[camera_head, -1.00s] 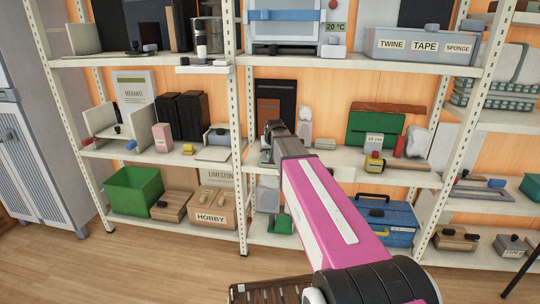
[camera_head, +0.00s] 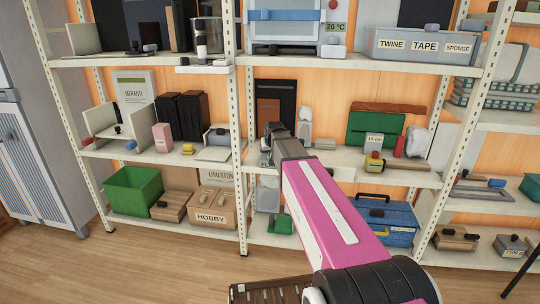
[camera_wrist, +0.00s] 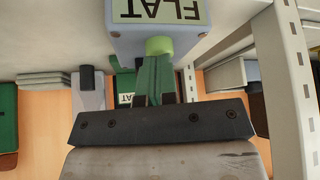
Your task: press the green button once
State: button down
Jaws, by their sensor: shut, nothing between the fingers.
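The green button (camera_wrist: 158,46) is a round, light green knob on the front of a grey-blue box (camera_wrist: 120,45) with a label reading FLAT, upside down in the wrist view. My gripper (camera_wrist: 157,62) is shut and empty, its narrow greenish fingertips right at the button and overlapping it in the picture. I cannot tell whether they touch it or sit just short of it. In the head view my gripper (camera_head: 270,130) reaches to the middle shelf beside an upright post, and the button is hidden there.
A shelf post (camera_wrist: 290,80) stands close on the right in the wrist view. A grey block (camera_wrist: 88,90) and stacked grey slabs (camera_wrist: 43,79) lie to the left. In the head view, a green case (camera_head: 375,125) and a blue toolbox (camera_head: 385,215) are to the right.

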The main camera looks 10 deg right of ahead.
jog(key=shift+r, duration=0.1)
notch_tip(320, 180, up, 6)
jog(key=shift+f, duration=0.1)
dwell(0.5)
jog(key=v, duration=1.1)
jog(key=s+d+f+g, duration=0.1)
jog(key=s+f+g, duration=0.2)
jog(key=s+f, duration=0.9)
jog(key=s+d+f+g, duration=0.1)
jog(key=s+f+g, duration=0.2)
jog(key=s+f, duration=1)
notch_tip(320, 180, down, 7)
jog(key=shift+d+f, duration=0.15)
jog(key=shift+f, duration=0.05)
